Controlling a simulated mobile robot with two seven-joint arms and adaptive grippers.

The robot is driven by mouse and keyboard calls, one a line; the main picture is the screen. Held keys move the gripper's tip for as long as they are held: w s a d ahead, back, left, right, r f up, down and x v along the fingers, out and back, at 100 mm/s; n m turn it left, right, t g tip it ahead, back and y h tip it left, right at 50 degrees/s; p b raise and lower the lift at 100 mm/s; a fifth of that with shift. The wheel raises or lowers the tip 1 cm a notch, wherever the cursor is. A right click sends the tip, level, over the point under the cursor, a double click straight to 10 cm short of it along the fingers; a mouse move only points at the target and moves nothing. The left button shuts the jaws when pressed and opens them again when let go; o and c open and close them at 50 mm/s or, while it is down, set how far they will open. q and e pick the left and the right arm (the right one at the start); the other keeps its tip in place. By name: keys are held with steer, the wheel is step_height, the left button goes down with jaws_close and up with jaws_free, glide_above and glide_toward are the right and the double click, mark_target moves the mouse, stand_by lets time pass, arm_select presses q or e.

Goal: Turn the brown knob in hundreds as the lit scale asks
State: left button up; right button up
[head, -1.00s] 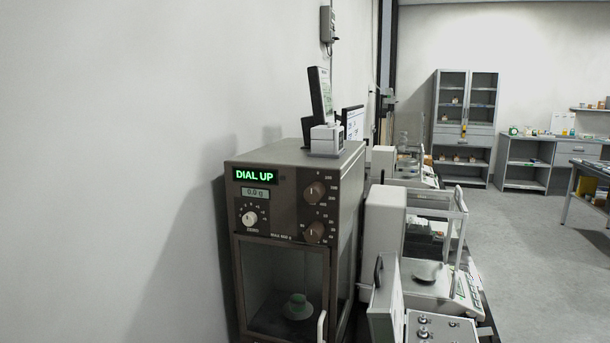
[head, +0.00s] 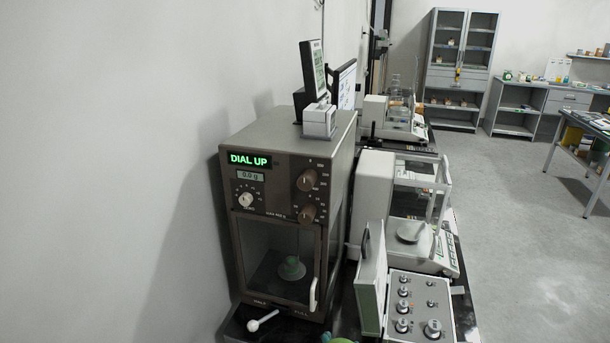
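The lit scale is a brown cabinet balance (head: 287,135) against the wall, with a green sign (head: 249,160) reading DIAL UP and a small display (head: 251,176) reading 0.0 g. The upper brown knob (head: 307,180) and lower brown knob (head: 307,213) sit at the right of its front panel, each ringed by small numbers that are hard to read. A white knob (head: 245,199) sits at the left.
A white ball-ended lever (head: 263,321) sticks out below the scale door, near HALF and FULL marks. The door has a white handle (head: 314,294). The floor at right is open.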

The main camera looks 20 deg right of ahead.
steer(key=w+a+r+n+t+h, duration=0.1)
steer(key=w+r+n+t+h, duration=0.1)
steer(key=w+r+n, duration=0.35)
steer(key=w+a+r+n+t+h, duration=0.2)
steer(key=w+r, duration=0.4)
steer(key=r, duration=0.5)
steer(key=n+t+h, duration=0.2)
steer(key=n+t, duration=0.1)
steer(key=n, duration=0.1)
glide_toward(304, 185)
steer(key=x, duration=0.4)
steer(key=shift+w+r+p, duration=0.1)
steer(key=shift+r+p, duration=0.15)
steer(key=shift+p, duration=0.1)
steer(key=p+x, duration=0.2)
steer(key=x, duration=0.3)
steer(key=shift+d, duration=0.1)
steer(key=shift+w+d+f+m+p, duration=0.2)
steer(key=shift+w+d+m+p, duration=0.1)
steer(key=shift+w+p, duration=0.15)
arm_select(q)
steer(key=r, duration=0.1)
steer(key=w+r, duration=0.1)
steer(key=r, duration=0.1)
steer(key=shift+w+r, duration=0.15)
steer(key=shift+r, duration=0.1)
arm_select(e)
jaws_close()
